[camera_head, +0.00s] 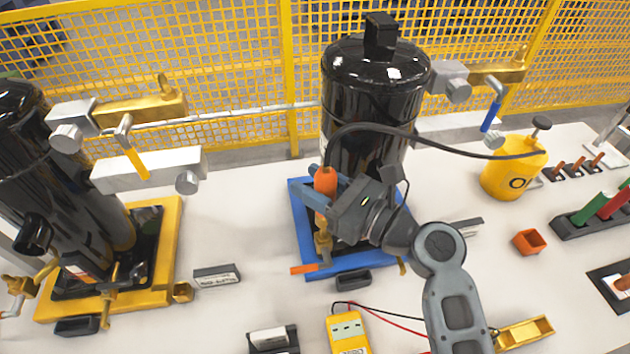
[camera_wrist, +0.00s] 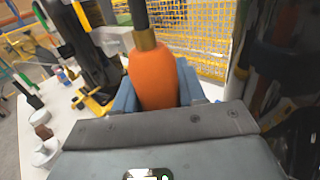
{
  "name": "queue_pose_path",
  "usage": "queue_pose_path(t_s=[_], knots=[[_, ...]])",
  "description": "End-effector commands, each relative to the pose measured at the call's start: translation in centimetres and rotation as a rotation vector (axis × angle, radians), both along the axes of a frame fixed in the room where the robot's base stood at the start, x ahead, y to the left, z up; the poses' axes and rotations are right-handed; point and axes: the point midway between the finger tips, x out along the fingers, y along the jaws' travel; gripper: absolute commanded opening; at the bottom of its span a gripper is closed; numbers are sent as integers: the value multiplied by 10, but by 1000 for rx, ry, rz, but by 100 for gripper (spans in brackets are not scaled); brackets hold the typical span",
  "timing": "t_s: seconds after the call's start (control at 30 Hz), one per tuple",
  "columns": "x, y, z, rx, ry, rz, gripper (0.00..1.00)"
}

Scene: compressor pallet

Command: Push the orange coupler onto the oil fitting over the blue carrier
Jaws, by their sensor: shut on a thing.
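The orange coupler (camera_head: 325,180) is upright between the jaws of my gripper (camera_head: 327,193), which is shut on it. In the wrist view the coupler (camera_wrist: 153,80) has a brass collar and a dark hose leaving its top, with a blue-grey finger on each side. The blue carrier (camera_head: 297,220) lies under a black compressor (camera_head: 368,110). The brass oil fitting (camera_head: 322,243) stands at the carrier's left front, just below the coupler. My fingers partly hide the join, so I cannot tell whether coupler and fitting touch. An orange-handled lever (camera_head: 303,269) is at the fitting's foot.
The black compressor stands close behind my gripper. A dark hose (camera_head: 450,146) arcs from the yellow oil can (camera_head: 513,172) across the compressor's front. A second compressor on a yellow carrier (camera_head: 165,245) is at left. A yellow meter (camera_head: 348,330) lies in front.

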Motion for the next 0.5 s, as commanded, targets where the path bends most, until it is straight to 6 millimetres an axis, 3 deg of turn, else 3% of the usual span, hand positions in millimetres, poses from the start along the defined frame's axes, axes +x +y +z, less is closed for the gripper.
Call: queue_pose_path(t_s=[0.5], knots=[[0, 0, -9, 1, -1, 0, 1]])
